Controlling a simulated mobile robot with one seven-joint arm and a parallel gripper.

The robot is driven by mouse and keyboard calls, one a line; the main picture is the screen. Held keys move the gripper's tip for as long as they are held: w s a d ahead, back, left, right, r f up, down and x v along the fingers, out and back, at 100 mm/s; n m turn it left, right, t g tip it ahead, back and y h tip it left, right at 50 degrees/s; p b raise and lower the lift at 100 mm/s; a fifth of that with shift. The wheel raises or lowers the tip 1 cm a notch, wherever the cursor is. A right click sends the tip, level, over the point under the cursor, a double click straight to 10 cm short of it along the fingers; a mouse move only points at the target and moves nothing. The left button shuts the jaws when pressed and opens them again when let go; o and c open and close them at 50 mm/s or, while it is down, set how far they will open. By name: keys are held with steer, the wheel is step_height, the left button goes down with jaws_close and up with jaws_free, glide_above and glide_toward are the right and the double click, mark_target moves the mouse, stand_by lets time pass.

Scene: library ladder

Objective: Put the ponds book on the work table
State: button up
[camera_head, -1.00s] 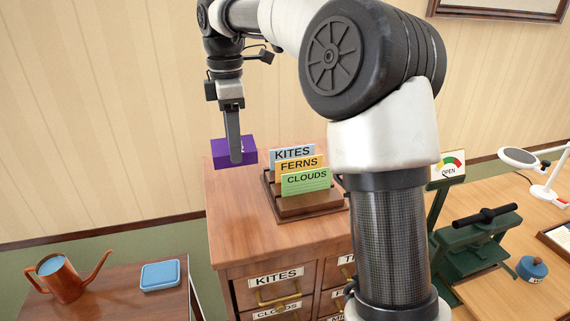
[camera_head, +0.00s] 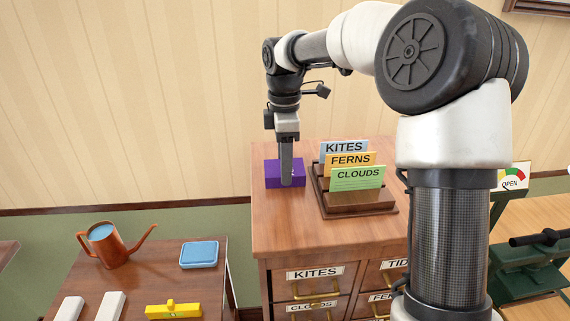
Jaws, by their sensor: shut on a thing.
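A purple block-shaped thing (camera_head: 272,175), perhaps the ponds book, shows no readable title from here. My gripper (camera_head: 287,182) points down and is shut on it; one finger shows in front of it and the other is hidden. The purple thing is at the back left of the wooden card cabinet's top (camera_head: 285,225), left of the card rack. I cannot tell whether it touches the top. A wooden table (camera_head: 150,285) stands at the lower left and a lighter wooden table (camera_head: 535,308) at the right edge; nothing marks which is the work table.
The card rack (camera_head: 362,205) holds KITES, FERNS and CLOUDS cards. A copper watering can (camera_head: 112,248), blue tin (camera_head: 199,254), yellow level (camera_head: 173,311) and two white blocks (camera_head: 112,306) occupy the left table. A green press (camera_head: 525,265) stands right.

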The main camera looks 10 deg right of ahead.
steer(key=shift+f, duration=0.1)
steer(key=o, duration=1.1)
